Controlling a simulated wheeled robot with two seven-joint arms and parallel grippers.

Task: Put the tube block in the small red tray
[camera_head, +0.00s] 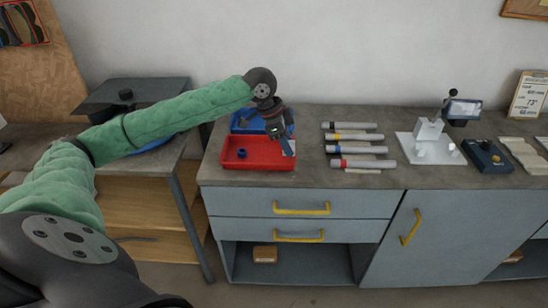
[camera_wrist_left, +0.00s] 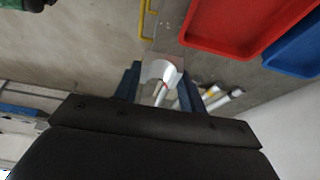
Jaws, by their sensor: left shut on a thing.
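My left gripper (camera_head: 286,144) hangs over the right end of the small red tray (camera_head: 226,160) in the head view. In the left wrist view its blue fingers (camera_wrist_left: 159,92) are shut on a pale block with a rounded hollow, the tube block (camera_wrist_left: 160,71). In the head view only a light sliver of the block (camera_head: 291,147) shows by the fingers. The block appears to be above the tray's right side; its exact height is hard to tell. In the left wrist view the red tray (camera_wrist_left: 240,22) is at upper right. My right gripper is not in view.
A blue tray (camera_head: 238,123) stands behind the red one. Several grey tubes with coloured bands (camera_head: 352,138) lie to the right. Beyond them are a white fixture (camera_head: 428,149) and a dark blue box (camera_head: 487,156).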

